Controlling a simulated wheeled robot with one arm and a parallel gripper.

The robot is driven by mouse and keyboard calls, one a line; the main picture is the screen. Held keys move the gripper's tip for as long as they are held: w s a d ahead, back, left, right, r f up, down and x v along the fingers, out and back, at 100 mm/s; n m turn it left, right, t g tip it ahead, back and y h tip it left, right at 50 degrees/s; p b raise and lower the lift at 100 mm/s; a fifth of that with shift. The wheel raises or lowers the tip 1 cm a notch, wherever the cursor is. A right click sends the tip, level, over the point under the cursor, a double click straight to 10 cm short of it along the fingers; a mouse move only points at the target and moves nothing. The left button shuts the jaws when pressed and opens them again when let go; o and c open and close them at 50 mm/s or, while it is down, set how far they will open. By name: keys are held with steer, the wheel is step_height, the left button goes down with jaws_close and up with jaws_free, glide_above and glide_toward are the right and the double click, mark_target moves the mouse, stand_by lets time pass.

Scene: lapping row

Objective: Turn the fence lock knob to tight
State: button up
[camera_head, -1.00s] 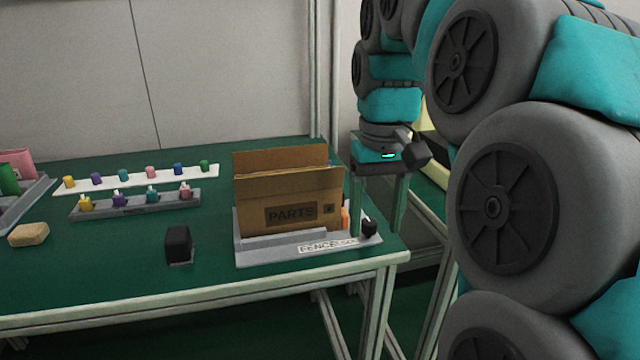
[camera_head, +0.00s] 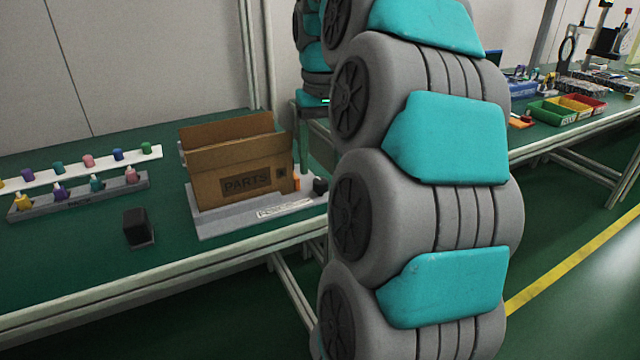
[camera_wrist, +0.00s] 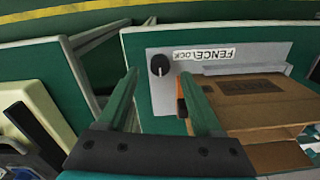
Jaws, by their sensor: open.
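The fence lock knob is a small dark knob (camera_head: 320,185) at the right end of the grey fence plate (camera_head: 215,222) in the head view. In the wrist view the knob (camera_wrist: 160,64) is round and black, with a pale line pointing down in the picture, beside a "FENCE LOCK" label (camera_wrist: 204,53). My gripper (camera_wrist: 158,73) is open and empty in the wrist view, its green fingers spread to either side of the knob in the picture. I cannot tell its height above the knob. In the head view my arm hides most of the gripper.
A cardboard PARTS box (camera_head: 245,180) stands on the plate, with an orange piece (camera_wrist: 181,104) between it and the knob. A black block (camera_head: 137,227) and a grey rack (camera_head: 80,198) of small bottles stand left. Another bench with colored bins (camera_head: 548,112) is at right.

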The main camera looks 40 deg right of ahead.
mark_target(321, 180)
steer(key=shift+w+f+b, duration=0.1)
steer(key=shift+f+b, duration=0.45)
steer(key=shift+f, duration=1.4)
steer(key=shift+c, duration=0.3)
jaws_close()
